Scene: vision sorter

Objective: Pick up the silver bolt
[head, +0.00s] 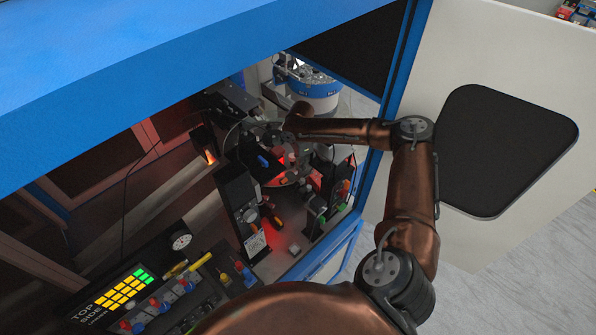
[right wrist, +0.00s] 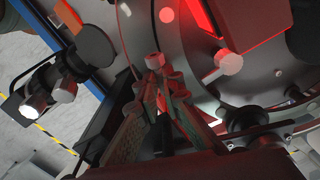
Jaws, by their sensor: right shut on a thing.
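In the right wrist view, the silver bolt (right wrist: 155,60) shows its head end at the tips of my right gripper (right wrist: 155,82). The fingers are closed around its shank, and the bolt looks pinkish in the red light. Behind it lies the round metal disc of the sorter (right wrist: 185,50). I cannot tell whether the bolt touches the disc. In the head view, my right arm reaches from the right into the blue-framed machine. The gripper end there is small and dark, and the bolt cannot be made out. My left gripper is not in view.
The blue frame (head: 120,75) runs above my right arm, with a post (head: 397,55) beside it. A control panel with yellow and green keys (head: 125,288) is at lower left. Dark camera and lamp units crowd the disc. A blue bowl feeder (head: 312,92) stands behind.

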